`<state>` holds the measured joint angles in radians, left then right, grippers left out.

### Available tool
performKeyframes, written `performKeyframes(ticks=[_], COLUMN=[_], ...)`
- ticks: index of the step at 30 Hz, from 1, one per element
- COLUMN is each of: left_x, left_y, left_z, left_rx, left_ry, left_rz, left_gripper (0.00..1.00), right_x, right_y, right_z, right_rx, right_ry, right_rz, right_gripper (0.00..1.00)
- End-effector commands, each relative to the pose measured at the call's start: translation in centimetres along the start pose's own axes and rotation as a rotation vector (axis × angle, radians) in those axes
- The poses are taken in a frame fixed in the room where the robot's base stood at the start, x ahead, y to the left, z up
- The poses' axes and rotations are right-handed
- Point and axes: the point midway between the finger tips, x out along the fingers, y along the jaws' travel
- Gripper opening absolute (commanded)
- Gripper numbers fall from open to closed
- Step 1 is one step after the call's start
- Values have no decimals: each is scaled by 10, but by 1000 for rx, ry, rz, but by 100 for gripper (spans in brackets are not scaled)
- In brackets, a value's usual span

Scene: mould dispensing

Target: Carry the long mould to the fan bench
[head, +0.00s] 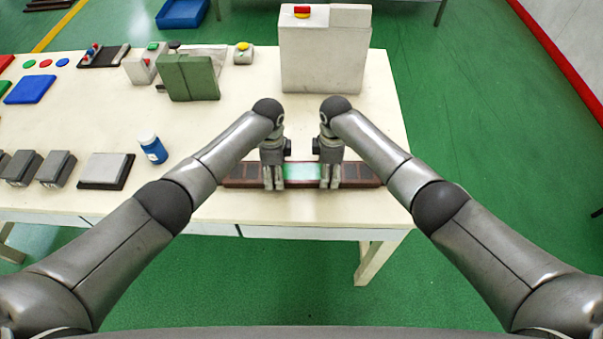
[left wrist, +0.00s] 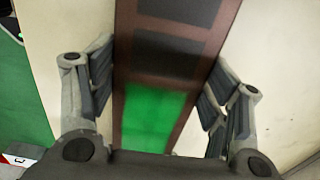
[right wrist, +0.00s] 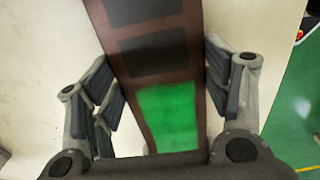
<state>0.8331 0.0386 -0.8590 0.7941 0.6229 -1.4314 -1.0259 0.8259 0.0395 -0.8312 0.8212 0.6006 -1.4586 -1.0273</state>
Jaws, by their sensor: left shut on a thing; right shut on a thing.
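The long mould (head: 240,174) is a dark brown bar with a row of dark cells and a bright green section in the middle. It lies level across the front right of the cream table, and I cannot tell whether it touches the top. My left gripper (head: 273,184) is shut on it just left of the green section. My right gripper (head: 331,184) is shut on it just right of the green section. The mould runs between the fingers in the left wrist view (left wrist: 124,55) and the right wrist view (right wrist: 193,40). I cannot tell which surface is the fan bench.
On the cream table (head: 225,115) stand a large pale box (head: 322,60) with a red-and-yellow button, a green block (head: 188,78), a blue bottle (head: 152,147) and several grey blocks at left. Green floor (head: 480,110) is open to the right. Part of another table (head: 425,4) shows at the top.

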Motion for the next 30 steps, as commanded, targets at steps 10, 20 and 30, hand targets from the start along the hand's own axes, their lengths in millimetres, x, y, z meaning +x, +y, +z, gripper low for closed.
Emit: performKeyframes(ticks=[10, 20, 30], left_x=[0, -3, -18], left_y=[0, -1, -1], left_z=[0, 0, 0], left_rx=[0, 0, 0], left_ry=[0, 1, 1], left_rz=[-1, -4, -3], left_gripper=[12, 6, 6], right_x=[0, -2, -18], right_y=[0, 1, 1], right_z=[0, 0, 0], right_rx=[0, 0, 0], right_ry=[0, 1, 1], right_rz=[1, 4, 4], right_gripper=[12, 6, 6])
